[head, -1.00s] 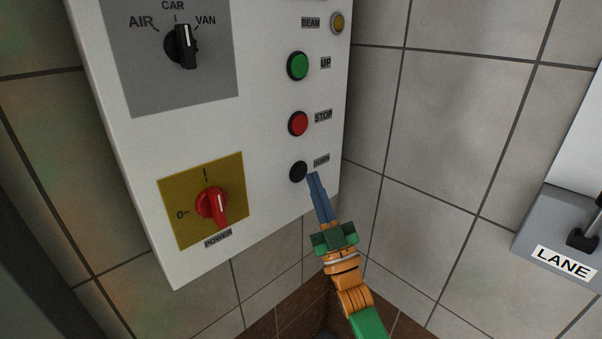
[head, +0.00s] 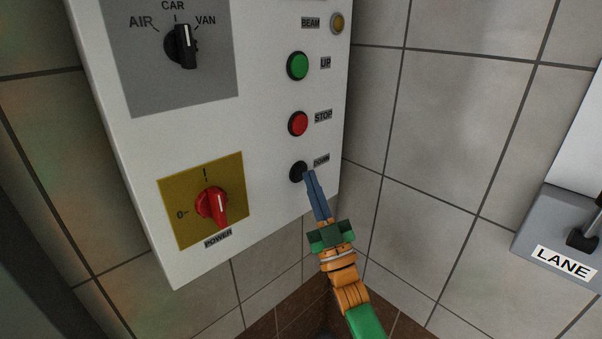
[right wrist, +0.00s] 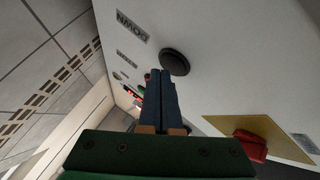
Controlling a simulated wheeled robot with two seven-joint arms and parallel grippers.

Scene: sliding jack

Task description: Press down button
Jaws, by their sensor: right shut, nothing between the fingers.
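The black round DOWN button (head: 297,172) is on the white control panel, below the red STOP button. My right gripper (head: 309,172) is shut and empty, its blue fingertips at the right edge of the DOWN button in the head view. In the right wrist view the DOWN button (right wrist: 174,62) lies just beyond and to the right of the shut fingertips (right wrist: 160,72). I cannot tell whether the tips touch the button. My left gripper is not in view.
On the same panel (head: 130,190) are the green UP button (head: 298,66), the red STOP button (head: 298,124), a red POWER switch (head: 212,205) and a black selector knob (head: 182,46). A grey LANE box (head: 560,235) is at the right. Tiled walls surround the panel.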

